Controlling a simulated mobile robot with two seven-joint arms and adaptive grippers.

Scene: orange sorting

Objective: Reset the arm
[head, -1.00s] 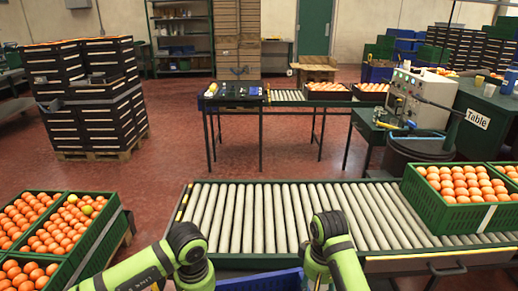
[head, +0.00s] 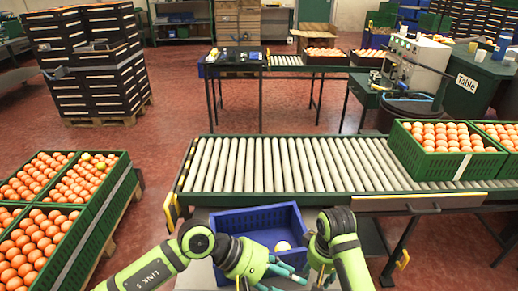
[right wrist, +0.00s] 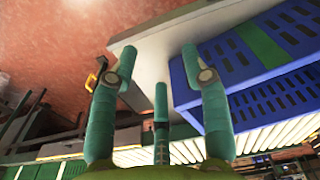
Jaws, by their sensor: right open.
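My left gripper (head: 278,278) is low in the head view, in front of the blue crate (head: 226,222). Its teal fingers show only in part, so I cannot tell whether it is open. My right gripper (head: 321,276) is just right of it, at the crate's front right corner. In the right wrist view the right gripper (right wrist: 158,72) has its teal fingers spread apart with nothing between them. The blue crate (right wrist: 280,105) is close on the right there. A pale round fruit (head: 283,246) lies inside the crate, partly near the left gripper.
The roller conveyor (head: 270,165) runs behind the blue crate. Green crates of oranges (head: 440,165) stand on its right end. More green crates of oranges (head: 98,215) are at left. Stacked black crates (head: 90,65) stand farther back. Red floor is clear between them.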

